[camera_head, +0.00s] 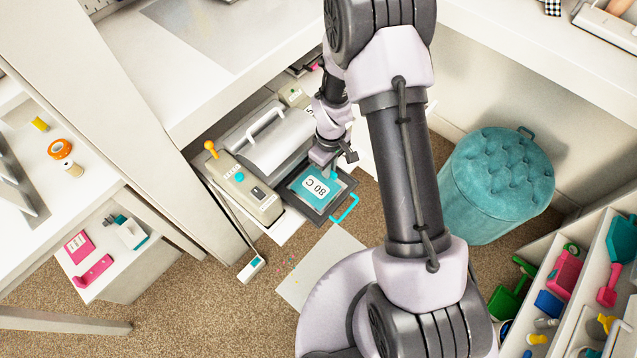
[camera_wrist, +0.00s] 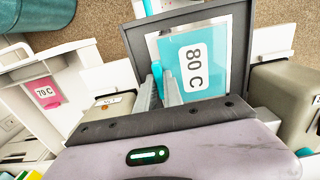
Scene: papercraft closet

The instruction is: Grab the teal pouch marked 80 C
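The teal pouch (camera_head: 317,188) marked 80 C lies in a dark, shallow tray (camera_head: 291,200) at the front of a beige machine. In the wrist view the pouch (camera_wrist: 216,45) shows its white 80 C label, turned sideways, and the tray rim (camera_wrist: 133,42) surrounds it. A narrow teal tab stands at the pouch's near edge. My gripper (camera_head: 331,166) is low over that edge. In the wrist view my gripper (camera_wrist: 159,84) has its two grey fingers close together, one on each side of the tab, with almost no gap. The pouch still lies in the tray.
A teal bracket handle (camera_head: 346,208) sticks out from the tray's front. The machine (camera_head: 245,190) has an orange-knobbed lever at left. A pink 70 C pouch (camera_wrist: 45,92) shows at left in the wrist view. A teal tufted stool (camera_head: 497,180) and an organizer of tools stand at right.

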